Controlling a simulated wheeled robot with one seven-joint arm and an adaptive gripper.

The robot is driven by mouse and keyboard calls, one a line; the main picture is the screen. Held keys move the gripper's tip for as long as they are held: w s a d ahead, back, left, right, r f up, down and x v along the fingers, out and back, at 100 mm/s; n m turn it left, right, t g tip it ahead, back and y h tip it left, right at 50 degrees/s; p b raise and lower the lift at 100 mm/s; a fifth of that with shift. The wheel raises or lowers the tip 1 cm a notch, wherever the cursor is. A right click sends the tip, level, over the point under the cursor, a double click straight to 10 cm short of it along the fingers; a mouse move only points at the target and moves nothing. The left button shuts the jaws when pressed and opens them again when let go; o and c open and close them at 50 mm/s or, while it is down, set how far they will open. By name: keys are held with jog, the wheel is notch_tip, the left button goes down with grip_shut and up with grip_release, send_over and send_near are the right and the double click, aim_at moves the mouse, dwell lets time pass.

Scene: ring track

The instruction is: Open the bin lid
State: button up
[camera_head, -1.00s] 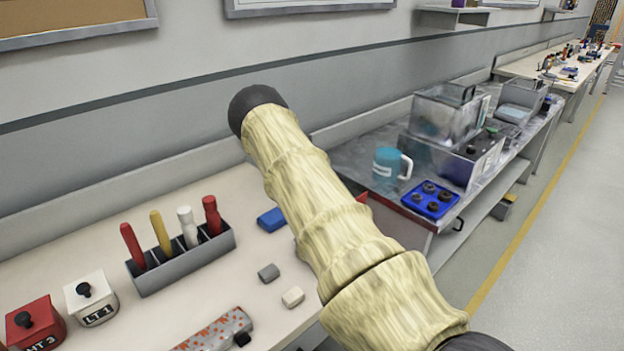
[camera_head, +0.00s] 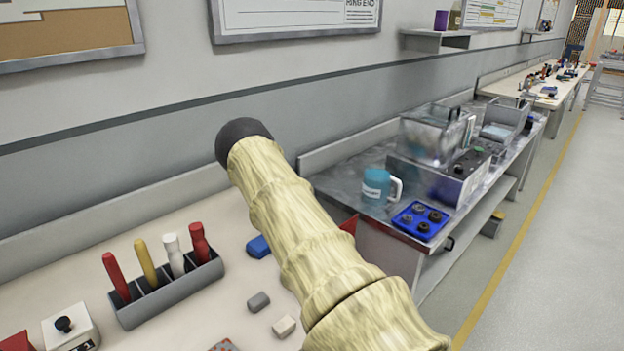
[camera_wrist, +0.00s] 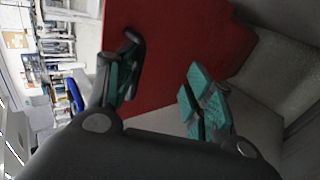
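My gripper (camera_wrist: 164,58) shows in the wrist view with its two teal-padded fingers apart and nothing visible between them. A flat red panel (camera_wrist: 175,50) lies behind the fingers; I cannot tell whether it is the bin lid or whether a finger touches it. In the head view, a small red piece (camera_head: 349,224) shows at the right edge of my arm, mostly hidden by it. My arm hides my gripper in that view. No bin can be clearly made out in either view.
A grey holder (camera_head: 170,293) with red, yellow and white handles stands on the near bench. A white knobbed box (camera_head: 72,332) is at lower left. A teal mug (camera_head: 376,184) and a blue tray (camera_head: 421,221) sit on the farther bench. The floor aisle (camera_head: 560,260) at right is clear.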

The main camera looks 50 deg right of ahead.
jog(key=shift+a+f, duration=0.1)
jog(key=shift+a, duration=0.1)
jog(key=shift+v, duration=3.95)
jog(key=shift+s+d, duration=0.1)
jog(key=shift+d, duration=0.05)
jog(key=shift+c, duration=0.3)
